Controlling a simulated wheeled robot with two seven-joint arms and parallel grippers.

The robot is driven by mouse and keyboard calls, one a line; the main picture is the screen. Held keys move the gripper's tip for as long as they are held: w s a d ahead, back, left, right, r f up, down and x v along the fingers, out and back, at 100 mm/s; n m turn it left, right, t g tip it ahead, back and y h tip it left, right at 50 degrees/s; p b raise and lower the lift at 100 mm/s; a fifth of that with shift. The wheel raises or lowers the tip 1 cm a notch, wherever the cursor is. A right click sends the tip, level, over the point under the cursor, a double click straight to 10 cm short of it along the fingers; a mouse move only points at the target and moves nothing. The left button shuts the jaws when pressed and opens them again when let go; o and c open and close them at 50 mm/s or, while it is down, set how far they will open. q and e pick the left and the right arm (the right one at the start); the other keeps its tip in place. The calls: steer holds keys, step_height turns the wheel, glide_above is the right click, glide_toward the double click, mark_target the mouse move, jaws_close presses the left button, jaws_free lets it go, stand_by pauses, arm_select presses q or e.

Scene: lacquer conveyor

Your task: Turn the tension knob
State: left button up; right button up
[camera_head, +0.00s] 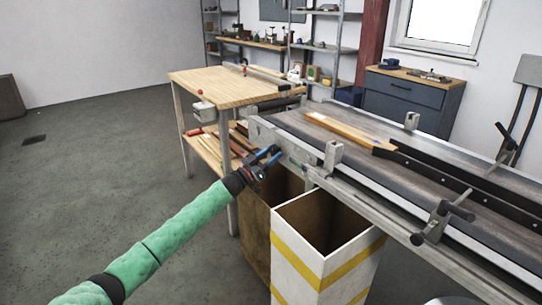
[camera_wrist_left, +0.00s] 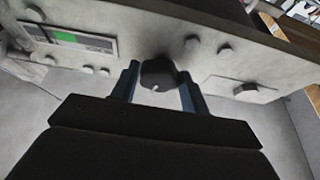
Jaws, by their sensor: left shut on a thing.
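The tension knob (camera_wrist_left: 157,76) is a dark knob with a small white mark, on the light grey end panel (camera_wrist_left: 215,25) of the conveyor in the left wrist view. My left gripper (camera_wrist_left: 160,82) has its two blue fingers on either side of the knob, shut on it. In the head view my left gripper (camera_head: 268,158) is at the near left end of the conveyor, and the knob is hidden there or too small to tell. My right gripper is not in view.
A panel with a green display (camera_wrist_left: 68,37) and several small bolts are left of the knob. The conveyor (camera_head: 300,140) carries a wooden piece (camera_head: 345,131). An open white box with yellow stripes (camera_head: 297,258) stands below. A wooden table (camera_head: 225,88) stands behind.

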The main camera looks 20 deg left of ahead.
arm_select(q)
steer(key=shift+m, duration=0.4)
steer(key=m+g+h, duration=0.1)
steer(key=m, duration=0.1)
steer(key=m+g, duration=0.1)
steer(key=m, duration=0.1)
steer(key=shift+w+a+h+b, duration=0.1)
steer(key=shift+a+h+b, duration=0.1)
steer(key=shift+h+b, duration=0.15)
steer(key=shift+w+r+m+g+h, duration=0.1)
steer(key=shift+m+g+h, duration=0.4)
steer(key=shift+m, duration=1.05)
steer(key=shift+m+g+h, duration=0.15)
steer(key=shift+m+g, duration=0.55)
steer(key=shift+m, duration=0.85)
steer(key=o, duration=1)
steer(key=v, duration=0.8)
steer(key=shift+b, duration=0.3)
